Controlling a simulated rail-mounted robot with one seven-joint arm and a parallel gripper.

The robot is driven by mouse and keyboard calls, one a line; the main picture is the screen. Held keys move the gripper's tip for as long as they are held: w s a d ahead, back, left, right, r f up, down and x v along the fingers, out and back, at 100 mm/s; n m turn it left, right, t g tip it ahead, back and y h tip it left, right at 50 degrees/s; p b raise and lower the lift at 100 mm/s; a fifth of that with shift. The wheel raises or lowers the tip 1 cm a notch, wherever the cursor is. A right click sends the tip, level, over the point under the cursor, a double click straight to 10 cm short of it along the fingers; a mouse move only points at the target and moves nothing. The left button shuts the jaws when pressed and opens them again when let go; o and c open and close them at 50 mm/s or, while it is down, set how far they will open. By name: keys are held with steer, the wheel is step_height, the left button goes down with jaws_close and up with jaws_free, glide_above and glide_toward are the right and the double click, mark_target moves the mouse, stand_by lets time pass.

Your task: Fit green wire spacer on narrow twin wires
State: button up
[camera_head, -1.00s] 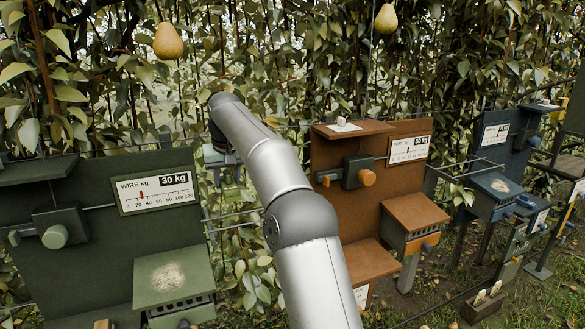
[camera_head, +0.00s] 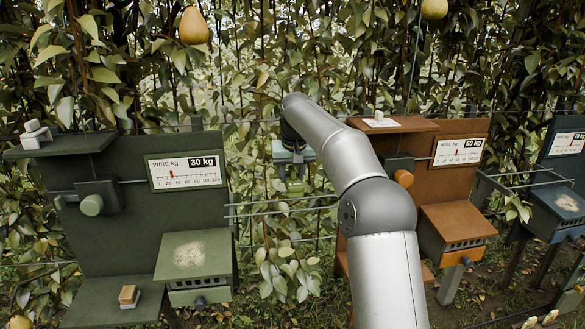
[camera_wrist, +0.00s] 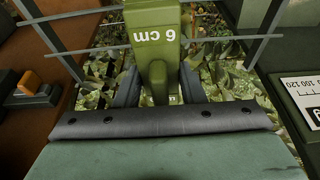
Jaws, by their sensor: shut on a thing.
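My gripper (camera_wrist: 158,88) is shut on the green wire spacer (camera_wrist: 153,50), which is marked "6 cm" and points away from the wrist. In the head view, my gripper (camera_head: 293,155) hangs between the green and orange boards, with the spacer (camera_head: 295,186) below it. Twin wires (camera_head: 262,208) run across this gap, close below the spacer in the picture. In the wrist view, the wires (camera_wrist: 85,50) pass left and right of the spacer. The spacer's far end is out of frame, and I cannot tell whether it touches the wires.
The green board (camera_head: 130,150) with a 30 kg gauge stands left of the gap. The orange board (camera_head: 465,130) with a 50 kg gauge stands right. Shelves and boxes stick out from both. Leaves fill the back, and pears (camera_head: 193,26) hang above.

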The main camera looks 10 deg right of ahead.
steer(key=shift+f, duration=1.55)
steer(key=shift+f, duration=0.25)
stand_by(0.5)
steer(key=shift+f+b, duration=0.75)
steer(key=shift+f, duration=0.1)
steer(key=shift+f+b, duration=0.55)
steer(key=shift+f, duration=0.6)
stand_by(1.9)
steer(key=o, duration=1.1)
steer(key=shift+c, duration=0.2)
